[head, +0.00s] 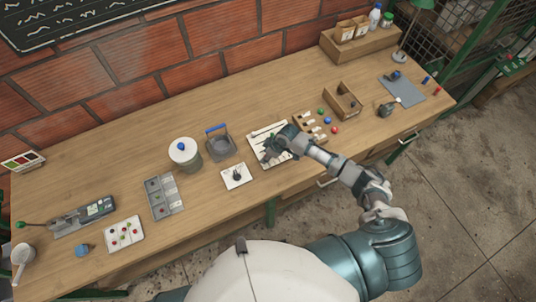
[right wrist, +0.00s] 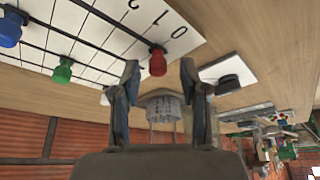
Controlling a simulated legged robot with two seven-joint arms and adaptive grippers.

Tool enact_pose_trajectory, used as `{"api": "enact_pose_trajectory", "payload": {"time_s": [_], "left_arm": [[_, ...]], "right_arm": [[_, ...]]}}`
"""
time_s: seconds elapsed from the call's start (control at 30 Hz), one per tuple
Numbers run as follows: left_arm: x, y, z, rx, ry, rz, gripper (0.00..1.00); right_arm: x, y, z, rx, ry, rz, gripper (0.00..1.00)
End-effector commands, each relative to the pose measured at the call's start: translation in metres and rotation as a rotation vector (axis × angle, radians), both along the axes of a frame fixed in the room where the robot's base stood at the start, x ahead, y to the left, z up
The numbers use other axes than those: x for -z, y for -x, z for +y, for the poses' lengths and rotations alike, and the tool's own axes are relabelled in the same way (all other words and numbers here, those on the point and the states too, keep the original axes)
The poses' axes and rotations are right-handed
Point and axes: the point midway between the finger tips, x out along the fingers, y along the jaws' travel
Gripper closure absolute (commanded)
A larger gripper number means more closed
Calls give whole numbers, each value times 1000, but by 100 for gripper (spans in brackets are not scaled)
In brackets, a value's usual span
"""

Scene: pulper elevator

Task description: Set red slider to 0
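The white slider board (head: 257,136) lies on the wooden table, partly covered by my right gripper (head: 270,150) in the head view. In the right wrist view the board (right wrist: 100,50) has dark tracks and printed digits 0, 1 and 2. The red slider knob (right wrist: 158,62) is at the end of its track, close to the 0. A green knob (right wrist: 62,70) and a blue knob (right wrist: 10,28) are on neighbouring tracks. My right gripper (right wrist: 158,75) is open, with the red knob between its fingertips and gaps on both sides. My left gripper is out of view.
A small white plate with a dark knob (head: 237,176) lies left of the board. A grey basket with a blue handle (head: 220,146) and a lidded canister (head: 186,155) stand beyond it.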

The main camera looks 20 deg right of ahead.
Motion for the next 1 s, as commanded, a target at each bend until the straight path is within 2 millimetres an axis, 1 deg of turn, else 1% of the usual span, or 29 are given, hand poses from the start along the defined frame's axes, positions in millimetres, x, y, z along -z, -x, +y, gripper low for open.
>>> {"api": "enact_pose_trajectory", "payload": {"time_s": [0.1, 0.2, 0.27, 0.33, 0.47, 0.7, 0.83, 1.0], "left_arm": [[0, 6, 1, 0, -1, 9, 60], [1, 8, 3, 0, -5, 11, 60], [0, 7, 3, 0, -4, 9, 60], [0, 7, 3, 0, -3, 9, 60], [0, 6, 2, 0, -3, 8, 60], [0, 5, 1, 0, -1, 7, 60], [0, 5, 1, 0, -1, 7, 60], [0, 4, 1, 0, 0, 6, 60]], "right_arm": [[0, 0, -1, 0, 2, 1, 56], [0, 1, -2, 1, 1, 2, 56], [-2, 1, -4, 1, 2, 1, 56], [-9, 2, -6, 0, 1, -1, 56], [-32, 8, -13, -1, 2, -1, 56], [-81, 20, -29, -1, 2, 0, 56], [-99, 24, -35, -1, 2, 1, 56], [-109, 26, -37, 0, 2, 1, 56]]}}
